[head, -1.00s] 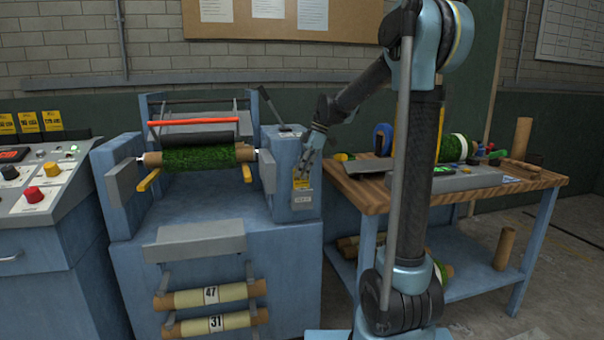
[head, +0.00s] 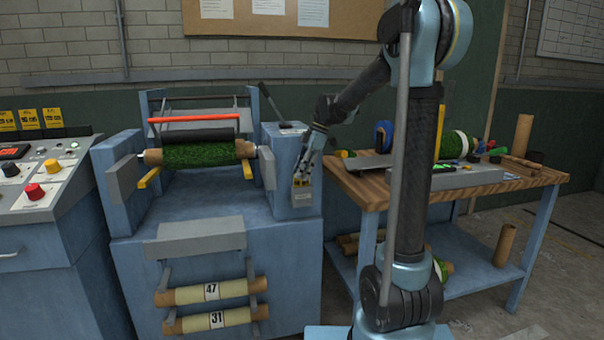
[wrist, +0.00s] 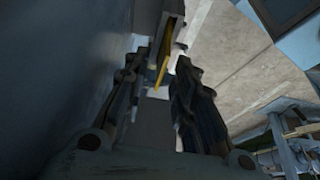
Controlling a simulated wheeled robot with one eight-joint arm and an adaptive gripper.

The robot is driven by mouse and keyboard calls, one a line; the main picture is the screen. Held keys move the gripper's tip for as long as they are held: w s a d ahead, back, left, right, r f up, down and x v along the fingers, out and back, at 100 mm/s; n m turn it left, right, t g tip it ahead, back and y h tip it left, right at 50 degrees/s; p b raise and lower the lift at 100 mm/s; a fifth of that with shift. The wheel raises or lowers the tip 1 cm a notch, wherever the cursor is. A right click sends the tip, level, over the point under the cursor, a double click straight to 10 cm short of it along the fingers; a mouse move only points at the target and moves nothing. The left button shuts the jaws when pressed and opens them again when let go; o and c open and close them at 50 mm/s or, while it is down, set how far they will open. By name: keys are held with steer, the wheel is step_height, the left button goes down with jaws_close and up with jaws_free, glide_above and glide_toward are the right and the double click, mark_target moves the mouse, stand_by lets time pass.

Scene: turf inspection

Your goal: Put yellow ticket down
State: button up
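The yellow ticket (head: 302,183) is at the small holder on the front of the blue machine's right post, partly covered by my fingers. In the wrist view the ticket (wrist: 165,65) shows nearly edge-on, a thin yellow strip between my fingertips. My gripper (head: 302,178) points down at the post front. In the wrist view its two dark fingers (wrist: 167,68) stand apart, with gaps beside the strip. The grey holder (head: 302,198) is just below the fingertips. Whether the ticket's lower edge rests in it cannot be made out.
The blue machine (head: 215,260) carries a green turf roll (head: 200,155). A wooden-topped workbench (head: 380,195) with tools and rolls stands close on the right. A control console (head: 40,180) with several yellow tickets (head: 30,117) behind it is at the left.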

steer(key=shift+r, duration=0.1)
steer(key=shift+r, duration=0.3)
steer(key=v, duration=1.2)
steer(key=s+d+f+m+t+h, duration=0.1)
steer(key=s+d+f+m, duration=0.4)
steer(key=s, duration=0.4)
steer(key=s+d+f+m+t+h, duration=0.1)
steer(key=s+d+f+m, duration=0.45)
steer(key=s, duration=0.45)
steer(key=s+d+f+m+h, duration=0.1)
steer(key=s+d+f+m, duration=0.2)
steer(key=s+f+m, duration=0.2)
steer(key=s+d+f+m+t+h, duration=0.1)
steer(key=s+d+f+m, duration=0.2)
steer(key=s+f, duration=0.6)
step_height(320, 180, down, 3)
steer(key=shift+d+f+m+t, duration=0.1)
steer(key=shift+d+m+t, duration=0.15)
steer(key=shift+m, duration=1)
steer(key=shift+s, duration=0.1)
